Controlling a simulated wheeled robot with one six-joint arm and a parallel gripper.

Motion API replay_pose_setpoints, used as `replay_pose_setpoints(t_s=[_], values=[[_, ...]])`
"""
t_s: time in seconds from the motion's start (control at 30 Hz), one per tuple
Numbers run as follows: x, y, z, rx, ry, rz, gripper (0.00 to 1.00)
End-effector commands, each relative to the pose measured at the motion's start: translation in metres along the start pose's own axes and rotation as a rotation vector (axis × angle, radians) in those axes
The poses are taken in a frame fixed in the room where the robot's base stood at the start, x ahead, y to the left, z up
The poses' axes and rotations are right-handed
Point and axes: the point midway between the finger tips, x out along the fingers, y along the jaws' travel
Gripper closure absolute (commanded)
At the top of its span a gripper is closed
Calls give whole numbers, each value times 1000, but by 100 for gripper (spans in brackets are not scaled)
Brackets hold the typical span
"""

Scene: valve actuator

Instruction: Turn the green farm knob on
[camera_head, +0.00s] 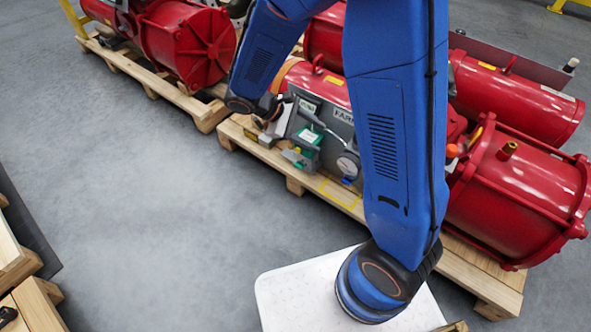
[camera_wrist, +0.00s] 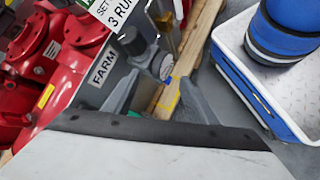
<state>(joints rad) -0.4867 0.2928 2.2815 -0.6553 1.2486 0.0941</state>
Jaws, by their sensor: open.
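The grey control panel (camera_head: 330,122) with a "FARM" label (camera_head: 344,116) stands in front of the red actuator (camera_head: 325,85). The label also shows in the wrist view (camera_wrist: 102,66). A green patch (camera_head: 307,137) is on the panel's front in the head view; I cannot tell whether it is the knob. A round gauge (camera_head: 348,166) sits at the panel's lower right. My gripper (camera_wrist: 160,82) is open, its two grey fingers pointing toward the panel area. Nothing shows held between them. In the head view the gripper is partly hidden by my blue arm.
The actuator rests on a wooden pallet (camera_head: 340,190). More red cylinders stand at right (camera_head: 525,190) and on another pallet at upper left (camera_head: 190,45). A sign reading "SET 3 RUN" (camera_wrist: 110,10) is close in the wrist view. Grey floor (camera_head: 170,220) is clear at left.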

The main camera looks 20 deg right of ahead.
Motion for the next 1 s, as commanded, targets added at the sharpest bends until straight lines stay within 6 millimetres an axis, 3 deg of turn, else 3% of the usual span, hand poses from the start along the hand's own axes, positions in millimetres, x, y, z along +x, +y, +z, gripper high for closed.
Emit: replay_pose_setpoints(t_s=[0.47, 1.0], values=[[21, -34, -115, -285, -201, 293, 48], [64, -110, -239, -585, -375, 665, 48]])
